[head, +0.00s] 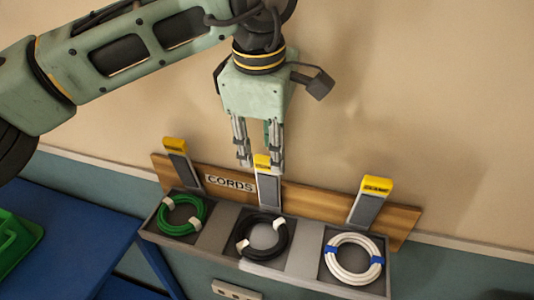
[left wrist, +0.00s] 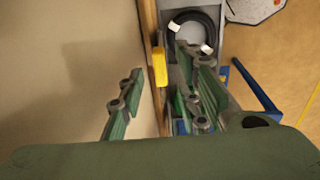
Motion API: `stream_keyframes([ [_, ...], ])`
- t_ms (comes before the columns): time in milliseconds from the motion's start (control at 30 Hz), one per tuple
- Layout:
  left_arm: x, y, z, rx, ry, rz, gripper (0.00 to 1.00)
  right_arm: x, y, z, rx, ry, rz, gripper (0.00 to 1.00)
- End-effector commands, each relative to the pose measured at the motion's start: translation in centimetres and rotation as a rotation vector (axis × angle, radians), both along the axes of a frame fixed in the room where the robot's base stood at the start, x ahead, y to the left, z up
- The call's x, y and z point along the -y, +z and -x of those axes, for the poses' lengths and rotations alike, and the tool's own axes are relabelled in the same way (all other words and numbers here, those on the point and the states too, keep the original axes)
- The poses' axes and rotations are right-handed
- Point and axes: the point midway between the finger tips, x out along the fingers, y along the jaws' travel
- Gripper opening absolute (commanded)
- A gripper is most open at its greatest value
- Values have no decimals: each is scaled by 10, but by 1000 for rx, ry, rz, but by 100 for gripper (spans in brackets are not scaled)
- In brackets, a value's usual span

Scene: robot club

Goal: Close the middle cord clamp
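The middle cord clamp (head: 268,190) stands upright against the wooden board, a grey lever with a yellow tip, behind the black cord coil (head: 262,236) in the middle compartment. My left gripper (head: 260,166) points down at the clamp's top. Its fingers are apart, one on each side of the yellow tip in the head view. In the left wrist view the yellow tip (left wrist: 160,68) shows between the spread fingers (left wrist: 158,100), closer to the right one. I cannot tell whether a finger touches it. The black coil also shows there (left wrist: 193,36). My right gripper is not in view.
The left clamp (head: 182,163) and right clamp (head: 371,202) also stand upright, behind a green coil (head: 182,215) and a white coil (head: 353,259). The grey tray (head: 212,236) sits below the "CORDS" board (head: 230,184) on the wall. A blue table (head: 75,235) stands at lower left.

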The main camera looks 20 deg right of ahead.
Motion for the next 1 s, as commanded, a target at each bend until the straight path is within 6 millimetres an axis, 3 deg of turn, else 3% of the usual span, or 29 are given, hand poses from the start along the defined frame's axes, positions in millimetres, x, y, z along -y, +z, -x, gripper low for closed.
stream_keyframes([
  [233,3,-30,-4,-3,-1,1,31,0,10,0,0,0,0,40],
  [567,4,-37,-5,-2,-1,2,31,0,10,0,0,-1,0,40],
  [933,4,-36,-5,-2,-1,3,1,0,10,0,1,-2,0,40],
  [1000,4,-36,-5,-2,-1,3,0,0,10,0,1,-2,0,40],
])
